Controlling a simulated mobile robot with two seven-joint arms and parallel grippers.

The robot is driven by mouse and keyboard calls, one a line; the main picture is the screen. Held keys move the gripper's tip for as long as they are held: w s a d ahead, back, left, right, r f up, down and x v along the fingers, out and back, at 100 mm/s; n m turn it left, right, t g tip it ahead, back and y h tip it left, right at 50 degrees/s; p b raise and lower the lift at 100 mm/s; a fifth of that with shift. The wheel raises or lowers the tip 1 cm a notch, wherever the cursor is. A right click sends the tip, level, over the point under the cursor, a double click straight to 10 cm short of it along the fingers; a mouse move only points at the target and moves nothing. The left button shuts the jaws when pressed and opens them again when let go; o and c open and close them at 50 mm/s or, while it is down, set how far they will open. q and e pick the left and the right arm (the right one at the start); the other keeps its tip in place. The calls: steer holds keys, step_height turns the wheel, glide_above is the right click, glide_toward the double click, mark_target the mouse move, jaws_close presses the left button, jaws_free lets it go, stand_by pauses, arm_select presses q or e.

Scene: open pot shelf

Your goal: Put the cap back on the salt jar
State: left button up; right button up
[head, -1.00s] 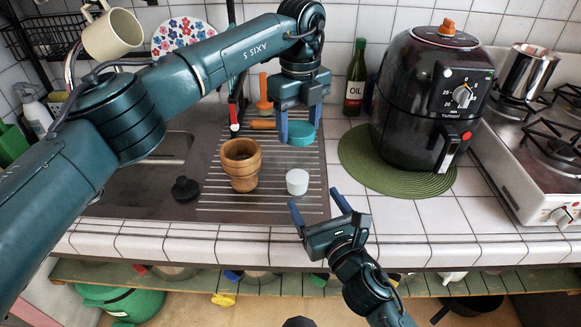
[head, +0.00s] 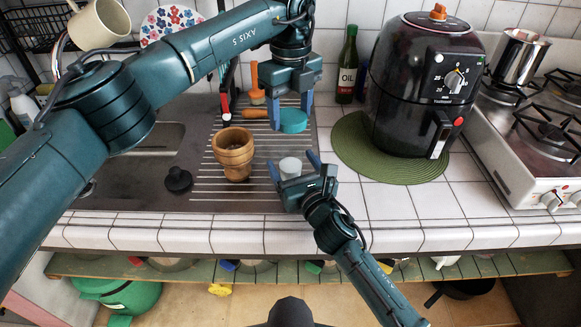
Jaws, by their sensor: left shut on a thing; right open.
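The small white salt jar (head: 290,168) stands upright on the ribbed metal drainboard, right of the wooden pot; its lower part is hidden behind my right gripper. My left gripper (head: 291,112) points down and is shut on the teal round cap (head: 293,122), holding it above and behind the jar in the picture. My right gripper (head: 293,166) is open, with one finger to each side of the jar. I cannot tell whether the fingers touch it.
A wooden pot (head: 233,154) stands close left of the jar, with a black stopper (head: 178,180) farther left. The air fryer (head: 420,90) on a green mat (head: 350,150) and an oil bottle (head: 347,65) stand to the right. The tiled counter front is clear.

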steer(key=shift+x, duration=1.75)
steer(key=shift+c, duration=0.3)
steer(key=c, duration=1.4)
arm_select(q)
glide_above(291, 142)
steer(key=s, duration=0.3)
steer(key=shift+w+f, duration=0.2)
steer(key=shift+f, duration=2.3)
steer(key=shift+f, duration=0.85)
steer(key=shift+f, duration=0.6)
